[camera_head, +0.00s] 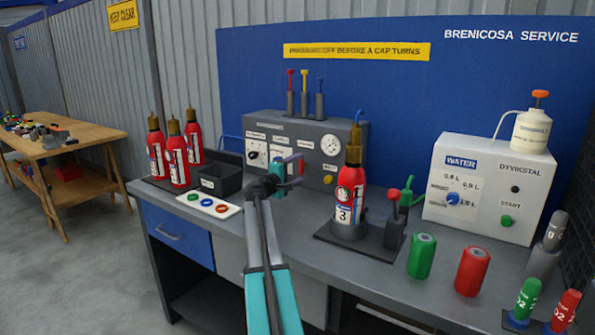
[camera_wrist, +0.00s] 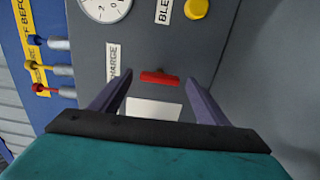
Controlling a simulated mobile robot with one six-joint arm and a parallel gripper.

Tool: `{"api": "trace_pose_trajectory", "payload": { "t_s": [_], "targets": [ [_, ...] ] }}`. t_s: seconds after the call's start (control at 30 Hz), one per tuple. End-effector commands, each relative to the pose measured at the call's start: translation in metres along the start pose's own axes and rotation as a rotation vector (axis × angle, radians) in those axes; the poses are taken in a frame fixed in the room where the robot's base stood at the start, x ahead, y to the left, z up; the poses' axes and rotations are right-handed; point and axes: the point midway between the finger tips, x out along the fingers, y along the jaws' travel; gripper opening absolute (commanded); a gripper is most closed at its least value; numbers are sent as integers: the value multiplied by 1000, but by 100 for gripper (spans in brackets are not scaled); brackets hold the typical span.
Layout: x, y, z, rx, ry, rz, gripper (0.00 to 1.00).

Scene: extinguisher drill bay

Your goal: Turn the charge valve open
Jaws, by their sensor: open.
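The charge valve (camera_wrist: 160,77) is a small red bar handle on the grey panel (camera_wrist: 140,45), beside the CHARGE label (camera_wrist: 118,80) in the wrist view. The bar lies across that picture. My gripper (camera_wrist: 158,76) is open, with one purple finger on each side of the red handle. I see a gap between each finger and the handle, and cannot tell how deep the fingers reach.
A pressure gauge (camera_head: 331,145) and a yellow bleed button (camera_head: 328,180) are on the same panel. A red extinguisher (camera_head: 350,190) stands close to the right of my gripper. A black bin (camera_head: 218,182) and a white tray of coloured rings (camera_head: 208,204) are to the left.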

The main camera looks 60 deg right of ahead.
Motion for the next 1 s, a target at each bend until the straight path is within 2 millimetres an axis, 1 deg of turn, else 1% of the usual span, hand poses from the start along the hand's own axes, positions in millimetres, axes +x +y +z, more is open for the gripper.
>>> {"api": "trace_pose_trajectory", "payload": {
  "t_s": [0.17,0.37,1.0],
  "targets": [
    [-8,0,0,0,0,0,69],
    [-27,0,1,0,1,0,69],
    [-110,0,2,0,0,1,69]
  ]
}}
